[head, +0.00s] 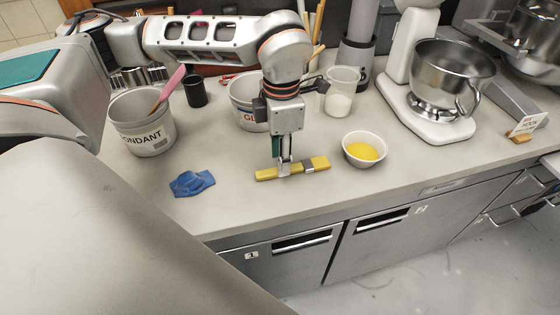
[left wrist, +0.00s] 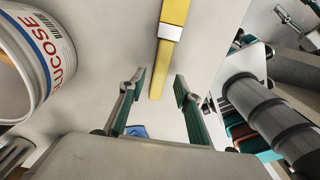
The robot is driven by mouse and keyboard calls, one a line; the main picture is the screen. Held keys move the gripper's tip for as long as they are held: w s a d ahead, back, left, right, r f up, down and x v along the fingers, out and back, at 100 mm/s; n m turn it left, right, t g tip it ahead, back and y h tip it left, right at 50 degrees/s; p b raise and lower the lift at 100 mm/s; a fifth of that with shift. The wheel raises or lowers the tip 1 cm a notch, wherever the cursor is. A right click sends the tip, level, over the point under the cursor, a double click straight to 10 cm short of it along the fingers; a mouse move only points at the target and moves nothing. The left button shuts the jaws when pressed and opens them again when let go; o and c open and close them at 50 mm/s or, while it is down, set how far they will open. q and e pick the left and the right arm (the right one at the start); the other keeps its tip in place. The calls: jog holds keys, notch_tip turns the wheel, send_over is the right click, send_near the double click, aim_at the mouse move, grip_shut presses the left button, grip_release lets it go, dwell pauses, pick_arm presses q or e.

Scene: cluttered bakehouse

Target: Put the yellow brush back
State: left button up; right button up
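The yellow brush (head: 265,174) lies flat on the counter, a long yellow strip with a grey metal band towards its right end. It also shows in the left wrist view (left wrist: 171,14), running from the top edge down towards the gap between the fingers. My left gripper (head: 283,168) points down over the brush, left of the band. In the left wrist view its two fingers (left wrist: 158,88) are spread apart with nothing held between them. In the head view the fingertips overlap the brush, and I cannot tell whether they touch it.
A white bowl of yellow contents (head: 364,150) stands just right of the brush. A blue cloth (head: 192,183) lies to the left, near the fondant tub (head: 143,122). A stand mixer (head: 430,125) is farther right.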

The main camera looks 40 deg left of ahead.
pick_arm(q)
notch_tip(320, 180, up, 10)
jog(key=shift+p, duration=0.3)
jog(key=shift+f, duration=0.2)
notch_tip(320, 180, down, 12)
jog(key=shift+r+b, duration=0.1)
jog(key=shift+b, duration=0.35)
jog(key=shift+r, duration=1.4)
